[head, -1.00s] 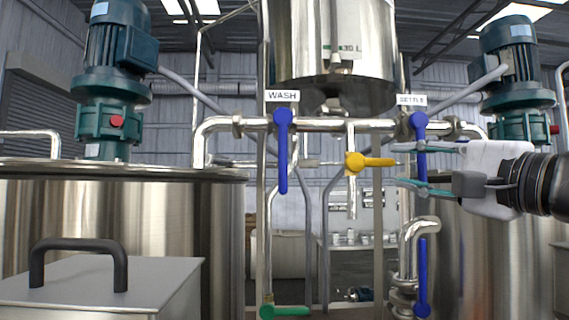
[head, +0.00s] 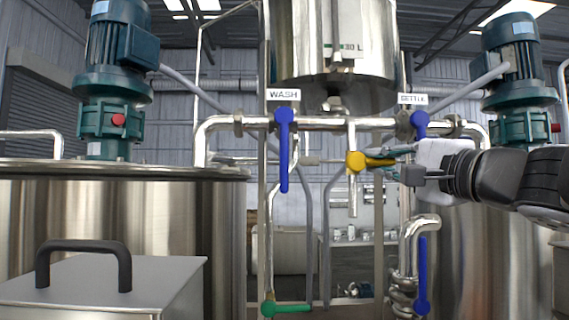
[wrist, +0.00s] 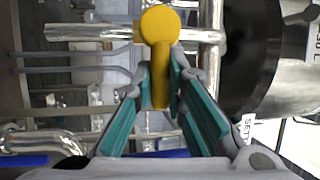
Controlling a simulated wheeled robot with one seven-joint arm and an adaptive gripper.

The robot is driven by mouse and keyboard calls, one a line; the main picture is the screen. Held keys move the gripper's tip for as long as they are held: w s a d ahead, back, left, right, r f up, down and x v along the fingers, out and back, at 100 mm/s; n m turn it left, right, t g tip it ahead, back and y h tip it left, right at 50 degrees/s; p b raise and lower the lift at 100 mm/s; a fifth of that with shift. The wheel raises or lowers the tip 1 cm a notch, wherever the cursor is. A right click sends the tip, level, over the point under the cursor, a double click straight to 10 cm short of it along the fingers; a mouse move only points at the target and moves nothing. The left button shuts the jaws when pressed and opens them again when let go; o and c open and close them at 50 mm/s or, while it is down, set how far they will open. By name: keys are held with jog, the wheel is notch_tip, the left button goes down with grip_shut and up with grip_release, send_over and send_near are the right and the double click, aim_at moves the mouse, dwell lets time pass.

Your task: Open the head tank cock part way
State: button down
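The yellow cock (head: 356,161) sits on the short vertical pipe under the steel head tank (head: 300,45), which is marked 30 L. Its lever points right, about level, in the head view. My gripper (head: 385,158) reaches in from the right, with its fingers at the lever. In the wrist view the yellow lever (wrist: 161,80) lies between the two teal fingers, which are close against both sides. The gripper looks shut on it. The lever's outer end is partly hidden by the fingers in the head view.
Blue levers hang under the WASH sign (head: 283,95) and the SETTLE sign (head: 413,99). Another blue lever (head: 422,275) is lower right, and a green lever (head: 287,309) is lower left. Large steel tanks with green motors stand at both sides. A grey box (head: 100,280) is at front left.

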jog(key=m+b, duration=0.1)
jog(key=b, duration=0.1)
jog(key=shift+w+a+f+t+b, duration=0.1)
jog(key=shift+f+t+b, duration=0.2)
jog(key=shift+f+b, duration=0.1)
jog(key=m+b, duration=0.1)
jog(key=b, duration=0.2)
jog(key=f+m+t+h+b, duration=0.1)
jog(key=m+b, duration=0.1)
jog(key=b, duration=0.1)
jog(key=m+b, duration=0.1)
jog(key=b, duration=0.1)
jog(key=shift+a+f+m+t+b, duration=0.2)
jog(key=shift+m+t+b, duration=0.1)
jog(key=shift+b, duration=0.1)
jog(key=shift+r, duration=0.1)
jog(key=c, duration=1.6)
grip_release()
jog(key=shift+d, duration=0.1)
